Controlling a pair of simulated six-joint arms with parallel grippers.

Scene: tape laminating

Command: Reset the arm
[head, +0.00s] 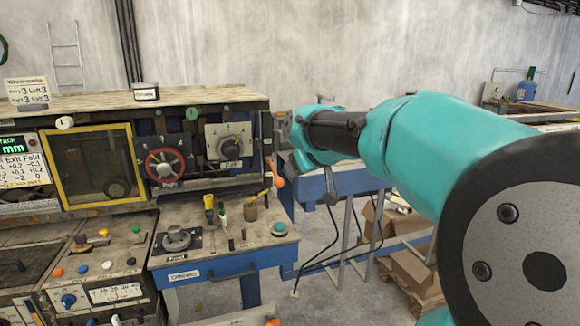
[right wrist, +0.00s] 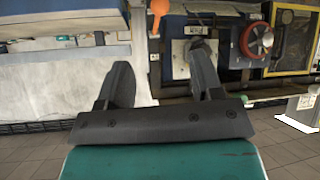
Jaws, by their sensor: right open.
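My right arm, teal with dark joints, reaches in from the right in the head view. It points toward the right end of the laminating machine (head: 95,118). My right gripper shows in the right wrist view (right wrist: 160,72), with its two dark fingers spread apart and nothing between them. In the head view its fingers are hard to make out near the machine's right end. The red handwheel (head: 167,166) and the grey dial panel (head: 228,141) are left of the arm's end. They also show beyond the fingers in the wrist view, the handwheel (right wrist: 257,40) at the right. My left gripper is not in view.
A blue-framed bench (head: 225,270) with small tools stands below the dials. An orange-tipped lever (head: 277,176) sticks out at the machine's right end. Cardboard boxes (head: 410,266) lie on a pallet under the blue frame behind the arm. Open floor shows between bench and boxes.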

